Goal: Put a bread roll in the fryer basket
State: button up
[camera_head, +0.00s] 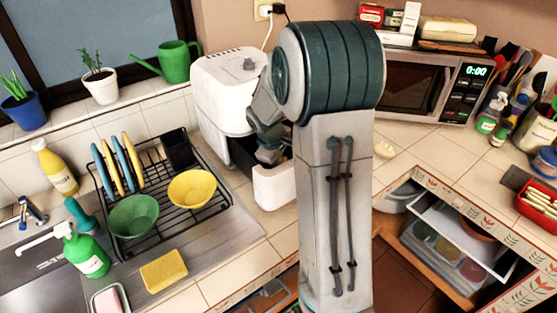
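The white air fryer (222,95) stands on the corner counter, with its basket drawer (277,190) pulled out toward the front. My arm crosses in front of the fryer and hides part of the drawer. My gripper (271,154) is at the drawer's opening, low over or inside it. Its fingertips are hidden, so I cannot see whether it is open or holds something. I cannot see whether a roll lies in the basket.
A dish rack (205,210) with a yellow bowl (192,189), a green bowl (133,216) and plates stands left of the fryer. A microwave (415,85) stands at the back right. The tiled counter (425,145) before it is mostly clear.

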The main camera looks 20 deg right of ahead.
jog(key=o, duration=1)
jog(key=shift+r, duration=0.1)
jog(key=shift+r+p, duration=0.2)
jog(key=shift+p, duration=0.2)
jog(key=v, duration=1.2)
jog(key=s+a+m+y, duration=0.1)
jog(key=s+a+m, duration=0.1)
jog(key=s, duration=0.5)
jog(key=s+a+m+y, duration=0.1)
jog(key=s+a+m, duration=0.1)
jog(key=s+a, duration=0.2)
jog(key=s+a+m+t+y, duration=0.1)
jog(key=s+a, duration=0.3)
jog(key=s, duration=0.6)
jog(key=shift+s+r+m, duration=0.15)
jog(key=shift+r+m, duration=0.1)
jog(key=shift+m, duration=0.65)
